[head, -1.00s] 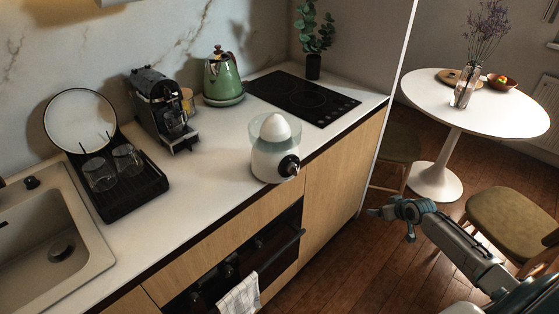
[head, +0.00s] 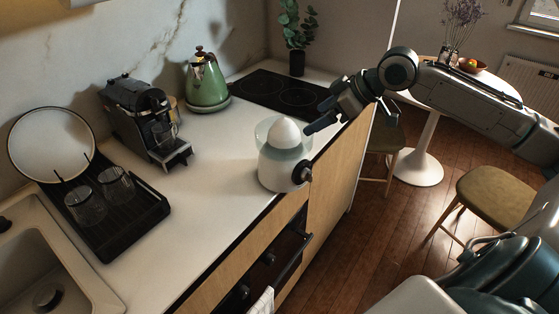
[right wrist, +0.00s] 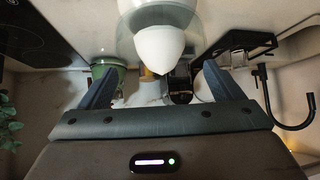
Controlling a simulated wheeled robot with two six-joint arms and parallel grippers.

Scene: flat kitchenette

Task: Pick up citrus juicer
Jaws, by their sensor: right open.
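The citrus juicer (head: 284,160) stands upright on the white countertop near its front edge, with a white body, a clear bowl, a white cone on top and a dark knob. My right gripper (head: 314,118) is open, just right of the juicer's top and a little above the counter. In the right wrist view the juicer's white cone (right wrist: 160,48) shows between and beyond the two open fingers (right wrist: 172,88). Nothing is between the fingers' grip surfaces that I can see as held. My left gripper is not in view.
A coffee machine (head: 146,120) and a green kettle (head: 206,82) stand behind the juicer. A black cooktop (head: 285,92) lies to its back right. A black drying rack (head: 125,215) with glasses and the sink (head: 50,262) are at left. The counter left of the juicer is clear.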

